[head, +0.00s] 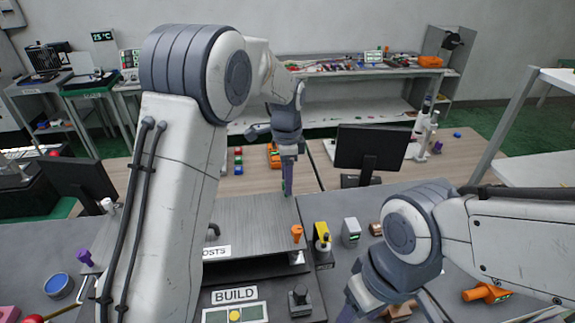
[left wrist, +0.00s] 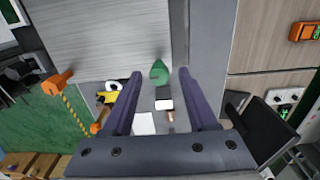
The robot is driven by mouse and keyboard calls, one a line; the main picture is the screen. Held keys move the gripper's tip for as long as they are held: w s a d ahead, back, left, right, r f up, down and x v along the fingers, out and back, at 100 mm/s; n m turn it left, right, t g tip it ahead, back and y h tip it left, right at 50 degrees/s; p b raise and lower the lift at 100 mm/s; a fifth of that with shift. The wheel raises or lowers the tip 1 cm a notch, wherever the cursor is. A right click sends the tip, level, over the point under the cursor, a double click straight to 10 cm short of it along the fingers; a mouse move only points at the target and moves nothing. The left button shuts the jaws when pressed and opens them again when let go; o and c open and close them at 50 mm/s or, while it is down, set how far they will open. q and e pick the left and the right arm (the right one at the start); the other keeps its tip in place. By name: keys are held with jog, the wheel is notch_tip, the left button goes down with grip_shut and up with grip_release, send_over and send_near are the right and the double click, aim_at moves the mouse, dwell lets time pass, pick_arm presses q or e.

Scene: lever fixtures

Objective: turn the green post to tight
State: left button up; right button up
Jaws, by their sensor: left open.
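The green post (left wrist: 160,73) shows in the left wrist view as a pointed green piece at the edge of the grey metal panel (left wrist: 100,40). It sits between the two purple fingers of my left gripper (left wrist: 160,75), which are spread apart on either side of it. I cannot tell whether either finger touches it. In the head view my left gripper (head: 287,185) points down at the far right part of the panel and mostly hides the post. My right gripper is only partly in the head view, at the bottom, and its fingers are not clear.
An orange post (head: 297,234) stands at the panel's front right. A yellow and black item (head: 322,238) and a grey box (head: 351,231) stand right of it. A "BUILD" board (head: 234,295) lies in front. A dark monitor (head: 370,148) stands behind, to the right.

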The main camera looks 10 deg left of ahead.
pick_arm(q)
notch_tip(320, 180, up, 9)
jog(key=b, duration=0.1)
pick_arm(e)
jog(key=shift+f, duration=0.95)
pick_arm(q)
jog(key=shift+f, duration=0.1)
